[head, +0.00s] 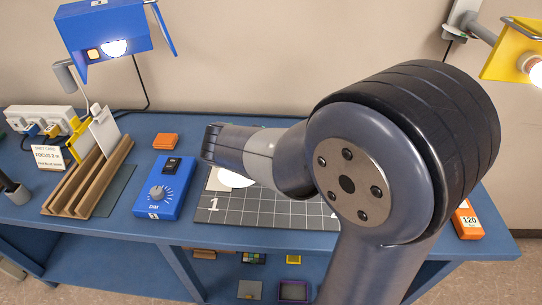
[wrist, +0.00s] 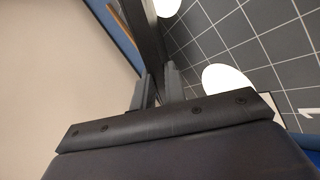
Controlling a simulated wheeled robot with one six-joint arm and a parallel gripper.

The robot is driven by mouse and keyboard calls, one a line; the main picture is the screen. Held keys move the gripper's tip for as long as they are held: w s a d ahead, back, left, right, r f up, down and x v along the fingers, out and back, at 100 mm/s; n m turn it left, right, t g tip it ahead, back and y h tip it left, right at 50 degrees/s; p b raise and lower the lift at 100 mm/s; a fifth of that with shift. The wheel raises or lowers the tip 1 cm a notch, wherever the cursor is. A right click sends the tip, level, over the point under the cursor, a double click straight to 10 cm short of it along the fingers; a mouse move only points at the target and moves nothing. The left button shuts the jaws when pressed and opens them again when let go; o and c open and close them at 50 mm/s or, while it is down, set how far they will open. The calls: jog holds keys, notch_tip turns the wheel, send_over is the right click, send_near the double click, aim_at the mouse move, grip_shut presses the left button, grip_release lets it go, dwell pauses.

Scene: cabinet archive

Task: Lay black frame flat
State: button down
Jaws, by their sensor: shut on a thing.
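In the wrist view my gripper (wrist: 158,84) is shut on a dark, flat piece, which I take to be the black frame (wrist: 146,38). It shows nearly edge-on and runs from between the fingers to the top of the picture. Its far end is cut off. Behind it is the dark grid mat (wrist: 205,45) with two white round patches. I cannot tell whether the frame touches the mat. In the head view my arm covers the fingers and the frame. The grid mat (head: 265,217) lies on the blue bench there, partly behind my arm.
A blue dimmer box (head: 163,190) stands left of the mat, with an orange block (head: 166,141) behind it. A wooden slotted rack (head: 90,182) holds cards further left. A blue lamp (head: 104,32) hangs above. An orange box (head: 467,220) is at the right.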

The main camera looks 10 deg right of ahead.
dwell(0.3)
jog(key=shift+s+a+f+h+b, duration=0.2)
jog(key=shift+f+h+b, duration=0.15)
jog(key=shift+b, duration=0.6)
jog(key=shift+s+a+f+t+b, duration=0.2)
jog(key=shift+f+t+b, duration=0.15)
jog(key=shift+b, duration=0.7)
jog(key=shift+a+h+b, duration=0.1)
jog(key=shift+h+b, duration=0.15)
jog(key=shift+b, duration=0.05)
jog(key=shift+s+a+f+t+h+b, duration=0.2)
jog(key=shift+f+t+b, duration=0.15)
jog(key=shift+b, duration=0.7)
jog(key=shift+s+a+f+t+h+b, duration=0.2)
jog(key=shift+f+b, duration=0.15)
jog(key=shift+b, duration=0.7)
